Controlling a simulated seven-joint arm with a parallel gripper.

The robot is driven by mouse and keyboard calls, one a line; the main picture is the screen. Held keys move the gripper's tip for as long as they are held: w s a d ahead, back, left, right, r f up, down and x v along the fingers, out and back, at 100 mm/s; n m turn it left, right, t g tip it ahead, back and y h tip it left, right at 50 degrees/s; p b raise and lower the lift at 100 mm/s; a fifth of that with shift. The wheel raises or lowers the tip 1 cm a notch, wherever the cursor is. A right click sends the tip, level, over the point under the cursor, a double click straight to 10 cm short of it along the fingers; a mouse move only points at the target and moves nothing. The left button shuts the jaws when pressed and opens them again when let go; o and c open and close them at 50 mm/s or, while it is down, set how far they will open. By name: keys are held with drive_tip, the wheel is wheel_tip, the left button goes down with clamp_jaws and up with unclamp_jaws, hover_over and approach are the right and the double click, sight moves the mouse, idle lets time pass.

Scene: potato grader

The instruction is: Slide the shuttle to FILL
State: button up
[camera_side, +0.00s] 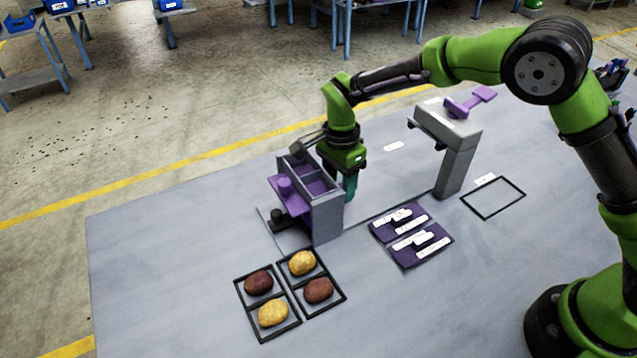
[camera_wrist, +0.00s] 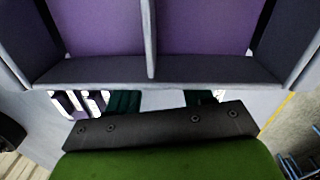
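The grey two-compartment box with purple floors (camera_side: 327,218), which looks like the shuttle, stands at the left end of a grey track plate (camera_side: 375,205). Its compartments look empty; in the wrist view its near wall (camera_wrist: 200,70) and central divider cross the top. My gripper (camera_side: 350,187) points down close against the box's right side. Its teal fingers show apart in the wrist view (camera_wrist: 160,101), partly hidden by the wall and my gripper body, with nothing visible between them. Whether they touch the box is unclear. I cannot read a FILL label.
A purple flap with a knob (camera_side: 287,192) is on the box's left side. A grey post (camera_side: 456,165) with a purple lever (camera_side: 470,101) stands right.

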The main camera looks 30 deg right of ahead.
wheel_tip(320, 180, up, 17)
drive_tip(key=shift+w, duration=0.3)
idle(0.3)
drive_tip(key=s+d+r+n+t+y, duration=0.1)
drive_tip(key=s+d+r+n+t, duration=0.1)
drive_tip(key=s+d+n, duration=0.4)
drive_tip(key=s+d+r+n+t+y, duration=0.1)
drive_tip(key=s+d+n+t, duration=0.4)
drive_tip(key=s, duration=1.2)
drive_tip(key=d+r+n, duration=0.1)
drive_tip(key=d, duration=0.2)
drive_tip(key=shift+s+d+t, duration=0.3)
drive_tip(key=shift+d, duration=0.1)
